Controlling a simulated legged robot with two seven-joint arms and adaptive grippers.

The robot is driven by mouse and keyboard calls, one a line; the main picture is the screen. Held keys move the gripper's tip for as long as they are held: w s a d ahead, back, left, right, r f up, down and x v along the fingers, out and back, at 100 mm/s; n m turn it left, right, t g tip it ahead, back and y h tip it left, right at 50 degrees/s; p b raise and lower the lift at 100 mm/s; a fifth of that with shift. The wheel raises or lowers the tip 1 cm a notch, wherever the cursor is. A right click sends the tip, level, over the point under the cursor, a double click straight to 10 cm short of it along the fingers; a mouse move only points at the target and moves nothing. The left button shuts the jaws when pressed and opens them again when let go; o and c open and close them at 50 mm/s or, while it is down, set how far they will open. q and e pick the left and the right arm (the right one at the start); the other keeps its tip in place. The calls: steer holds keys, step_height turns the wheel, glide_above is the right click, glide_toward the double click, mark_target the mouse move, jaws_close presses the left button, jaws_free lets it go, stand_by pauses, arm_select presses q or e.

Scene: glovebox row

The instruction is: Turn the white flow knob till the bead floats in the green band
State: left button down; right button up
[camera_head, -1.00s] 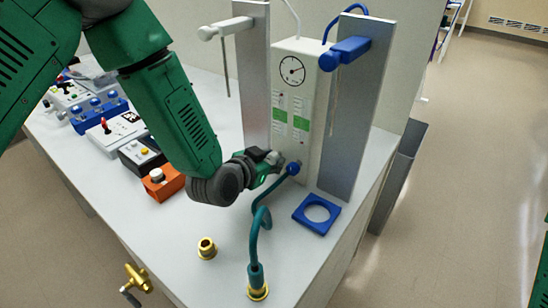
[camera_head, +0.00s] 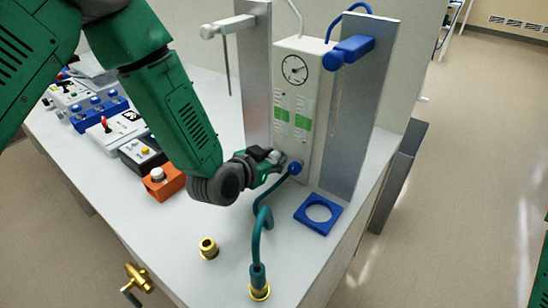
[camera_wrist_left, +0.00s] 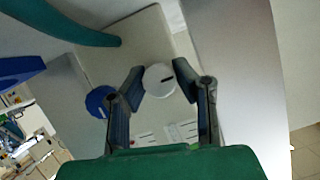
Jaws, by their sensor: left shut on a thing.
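The white flow knob (camera_wrist_left: 160,80), round with a dark mark, sits between the two fingers of my left gripper (camera_wrist_left: 160,79) in the left wrist view. The fingers are shut on it. In the head view my left gripper (camera_head: 279,160) is at the lower front of the white flow panel (camera_head: 318,95), and it hides the knob. The panel has a round dial (camera_head: 294,69) and two upright scales, each with a green band (camera_head: 282,114). I cannot make out the bead in either scale. My right gripper is not in view.
A blue knob (camera_head: 295,168) is close beside my left gripper, near a teal hose (camera_head: 257,232). Grey upright plates (camera_head: 352,120) flank the panel. A blue ring holder (camera_head: 318,213) and brass fitting (camera_head: 208,247) stand in front. An orange button box (camera_head: 165,182) is left.

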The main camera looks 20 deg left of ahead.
arm_select(q)
steer(key=shift+w+r, duration=0.2)
steer(key=shift+r, duration=0.15)
steer(key=c, duration=1.5)
jaws_free()
steer(key=shift+c, duration=0.2)
steer(key=shift+s, duration=0.2)
steer(key=shift+f, duration=0.1)
steer(key=v, duration=1.2)
